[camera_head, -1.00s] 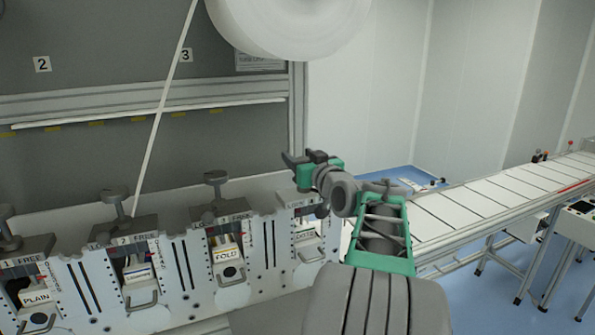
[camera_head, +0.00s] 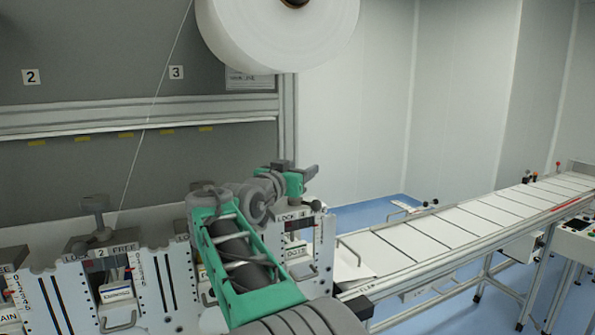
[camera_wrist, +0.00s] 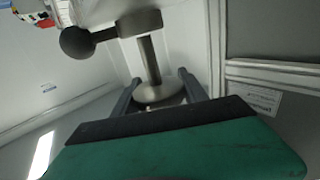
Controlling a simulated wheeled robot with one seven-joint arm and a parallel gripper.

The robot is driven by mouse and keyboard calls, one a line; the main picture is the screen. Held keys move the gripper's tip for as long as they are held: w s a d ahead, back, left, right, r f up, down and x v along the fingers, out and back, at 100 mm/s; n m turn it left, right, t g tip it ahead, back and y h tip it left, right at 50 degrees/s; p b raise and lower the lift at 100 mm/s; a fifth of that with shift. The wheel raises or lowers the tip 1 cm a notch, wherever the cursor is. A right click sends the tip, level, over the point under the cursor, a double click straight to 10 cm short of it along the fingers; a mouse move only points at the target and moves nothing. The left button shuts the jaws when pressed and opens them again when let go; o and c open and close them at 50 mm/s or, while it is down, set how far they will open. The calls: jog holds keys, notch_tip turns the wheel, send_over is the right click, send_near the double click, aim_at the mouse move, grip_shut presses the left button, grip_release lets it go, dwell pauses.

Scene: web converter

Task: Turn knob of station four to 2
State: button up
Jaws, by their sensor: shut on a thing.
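Station four (camera_head: 324,245) is the white slotted panel at the right end of the row, with a "LOCK 4" label on top. My gripper (camera_head: 311,171) is just above it, its tips toward the right. The grey knob (camera_wrist: 150,62) shows in the wrist view, with a stem, a crossbar, a ball at one end and a round base. The gripper's two fingers, also in the wrist view (camera_wrist: 158,92), stand on either side of the knob's lower part and are shut on it.
Station two (camera_head: 143,290) stands to the left with its own grey knob (camera_head: 97,207). My arm covers most of station three. A large white roll (camera_head: 235,40) hangs above. A slatted conveyor (camera_head: 450,240) runs off to the right. The air right of station four looks free.

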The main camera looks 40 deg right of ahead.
jog(key=shift+s+d+m+g+h+p, duration=0.15)
jog(key=shift+m+g+h+p, duration=0.2)
jog(key=shift+m+g, duration=0.5)
jog(key=shift+s+a+m+g+h+p, duration=0.2)
jog(key=shift+m+g+p, duration=0.25)
jog(key=shift+g, duration=0.7)
jog(key=o, duration=1.4)
jog(key=shift+d, duration=0.25)
jog(key=shift+c, duration=0.2)
